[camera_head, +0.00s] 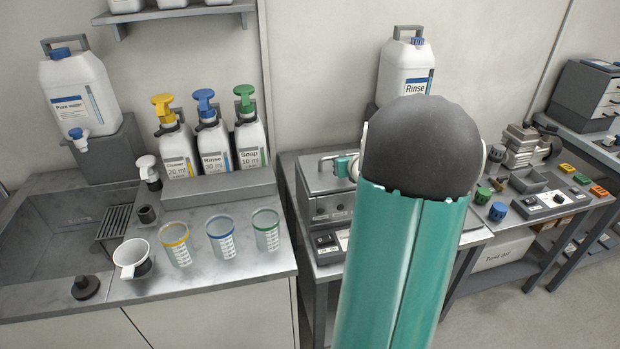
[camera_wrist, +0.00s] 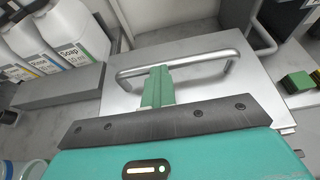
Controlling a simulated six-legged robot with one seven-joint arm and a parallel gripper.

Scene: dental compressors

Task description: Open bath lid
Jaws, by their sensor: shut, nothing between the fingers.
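The bath is a grey metal box on the middle table, mostly hidden behind my arm in the head view. Its flat metal lid (camera_head: 312,180) looks closed there and fills the middle of the wrist view (camera_wrist: 205,88). A bent metal bar handle (camera_wrist: 195,62) stands up from the lid; its left part shows in the head view (camera_head: 326,159). My gripper (camera_wrist: 158,72) has its green fingers shut together with nothing between them. The fingertips overlap the handle's left half in the wrist view; I cannot tell whether they touch it.
Pump bottles (camera_head: 214,145) on a grey stand and several measuring cups (camera_head: 221,240) are on the left counter beside the bath. A Rinse canister (camera_head: 405,68) stands behind. Small devices (camera_head: 548,196) occupy the right table. My arm hides the bath's right side.

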